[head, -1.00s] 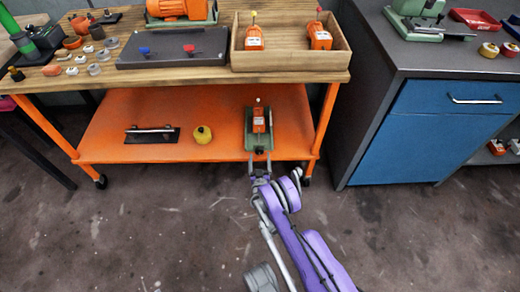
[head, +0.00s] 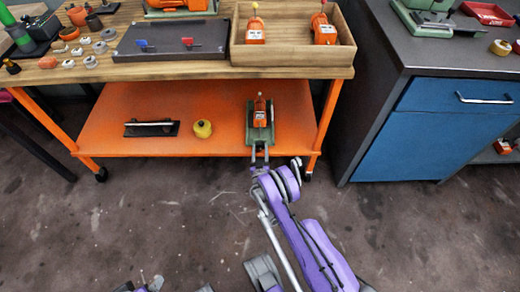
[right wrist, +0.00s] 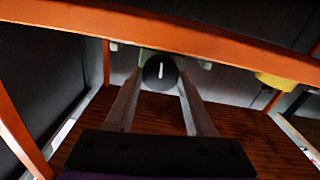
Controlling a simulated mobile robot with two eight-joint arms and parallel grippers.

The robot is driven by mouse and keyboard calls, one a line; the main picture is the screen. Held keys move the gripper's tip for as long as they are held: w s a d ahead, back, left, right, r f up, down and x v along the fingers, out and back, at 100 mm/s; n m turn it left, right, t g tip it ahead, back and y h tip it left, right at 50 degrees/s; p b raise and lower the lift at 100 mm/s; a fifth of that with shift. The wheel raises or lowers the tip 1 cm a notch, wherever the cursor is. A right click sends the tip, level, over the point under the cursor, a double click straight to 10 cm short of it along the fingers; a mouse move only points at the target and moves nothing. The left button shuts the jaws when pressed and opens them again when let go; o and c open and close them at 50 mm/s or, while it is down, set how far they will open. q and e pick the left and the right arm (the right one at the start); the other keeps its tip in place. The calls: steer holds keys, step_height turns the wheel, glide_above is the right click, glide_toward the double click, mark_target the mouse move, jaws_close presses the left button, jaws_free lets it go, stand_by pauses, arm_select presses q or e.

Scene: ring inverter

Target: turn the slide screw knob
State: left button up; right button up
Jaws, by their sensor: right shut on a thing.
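The slide screw knob (right wrist: 153,73) is round and dark with a white, nearly upright mark on its face. It shows in the right wrist view at the front of a green slide (head: 254,135), which sits on the orange lower shelf and carries an orange device (head: 260,112). My right gripper (right wrist: 160,85) is shut on the knob, one finger on each side. In the head view my right gripper (head: 259,156) reaches the slide's front end, and the knob is too small to make out there. My left gripper is not clearly visible.
The orange shelf (head: 220,140) also holds a yellow knob-like part (head: 203,128) and a dark plate with a handle (head: 151,128). The wooden worktop (head: 180,70) lies above the shelf. A blue cabinet (head: 430,130) stands right. The floor in front is clear.

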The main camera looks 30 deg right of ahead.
jaws_close()
steer(key=m, duration=0.5)
steer(key=o, duration=0.6)
jaws_free()
steer(key=shift+s, duration=0.1)
